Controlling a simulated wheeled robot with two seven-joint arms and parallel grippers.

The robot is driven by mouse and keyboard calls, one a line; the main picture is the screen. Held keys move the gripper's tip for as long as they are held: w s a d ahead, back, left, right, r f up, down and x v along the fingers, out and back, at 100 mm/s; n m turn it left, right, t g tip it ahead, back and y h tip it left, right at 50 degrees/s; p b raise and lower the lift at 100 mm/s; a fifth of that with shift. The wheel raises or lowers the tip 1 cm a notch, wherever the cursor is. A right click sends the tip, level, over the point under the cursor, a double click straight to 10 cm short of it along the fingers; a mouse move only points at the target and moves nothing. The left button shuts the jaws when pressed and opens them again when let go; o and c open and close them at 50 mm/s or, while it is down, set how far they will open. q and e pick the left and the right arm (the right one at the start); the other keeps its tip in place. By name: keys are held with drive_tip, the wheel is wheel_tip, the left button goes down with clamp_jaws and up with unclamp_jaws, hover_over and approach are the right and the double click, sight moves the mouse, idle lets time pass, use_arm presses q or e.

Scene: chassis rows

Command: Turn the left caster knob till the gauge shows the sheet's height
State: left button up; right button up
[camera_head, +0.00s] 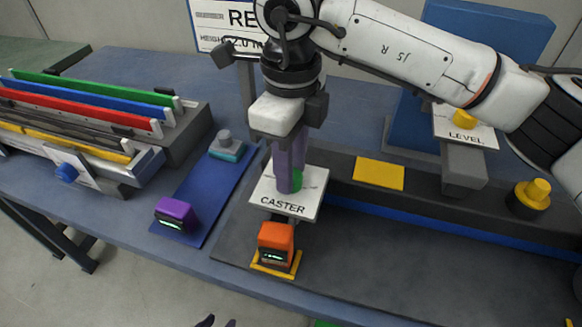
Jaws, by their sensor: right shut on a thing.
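The caster knob (297,180), green and mostly hidden, stands on a white plate (312,192) marked CASTER. My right gripper (289,180) comes down over it, its purple fingers shut on the knob. An orange gauge (276,237) with a small lit display stands just in front of the plate; its reading is too small to make out. The white sheet (212,22) at the back shows "RE" and a height line that seems to read 2.0, partly covered by my arm. Two dark tips at the bottom edge seem to be my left gripper (217,322); its opening is unclear.
A purple block with a display (176,214) and a grey-teal piece (226,147) sit on a blue strip. Coloured rails (90,90) stand at left beside a blue knob (66,172). A LEVEL plate (465,128) and yellow knob (533,192) are at right.

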idle(0.4)
drive_tip(key=o, duration=1)
drive_tip(key=shift+o, duration=0.2)
drive_tip(key=shift+r, duration=0.1)
wheel_tip(320, 180, up, 10)
drive_tip(key=shift+r, duration=0.1)
